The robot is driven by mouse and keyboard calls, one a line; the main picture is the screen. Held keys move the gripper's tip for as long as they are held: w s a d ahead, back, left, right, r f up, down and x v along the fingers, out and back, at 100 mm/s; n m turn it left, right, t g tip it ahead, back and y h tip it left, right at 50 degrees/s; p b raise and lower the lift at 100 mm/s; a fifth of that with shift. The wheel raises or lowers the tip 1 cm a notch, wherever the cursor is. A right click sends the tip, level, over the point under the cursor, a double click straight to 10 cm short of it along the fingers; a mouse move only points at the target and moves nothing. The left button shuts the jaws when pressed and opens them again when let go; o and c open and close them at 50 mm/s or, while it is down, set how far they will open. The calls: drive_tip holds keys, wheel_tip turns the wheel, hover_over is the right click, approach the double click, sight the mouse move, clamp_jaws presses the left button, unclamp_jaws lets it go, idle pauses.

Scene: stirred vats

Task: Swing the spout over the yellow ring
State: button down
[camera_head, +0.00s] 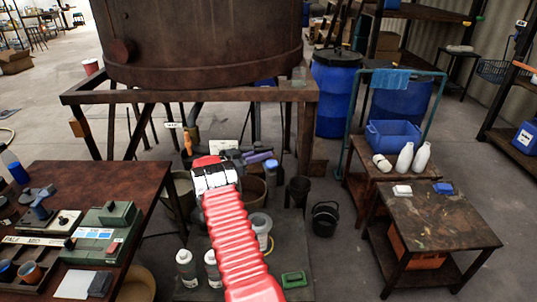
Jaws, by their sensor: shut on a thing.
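My red ribbed arm reaches forward under the rusty vat. My gripper (238,156), dark and small in the picture, is shut at a purple-grey bar (259,157) beneath the vat's stand. The bar looks like part of the spout, but the contact is too small to see clearly. Buckets stand below and around it, partly hidden by my arm. A yellowish edge (269,244) shows beside a pale bucket (260,224); I cannot tell whether it is the yellow ring.
The rusty vat (200,40) stands on a brown frame (215,94) above my gripper. A cluttered bench (145,178) is at left. A low table (435,222) is at right. A black bucket (325,219) stands on open floor between. White bottles stand left of my arm.

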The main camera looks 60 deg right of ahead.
drive_tip(key=shift+w+r, duration=0.25)
drive_tip(key=c, duration=2)
unclamp_jaws()
drive_tip(key=shift+o, duration=0.9)
drive_tip(key=shift+s+f, duration=0.1)
drive_tip(key=v, duration=1.4)
drive_tip(key=shift+f, duration=0.1)
drive_tip(key=shift+c, duration=0.5)
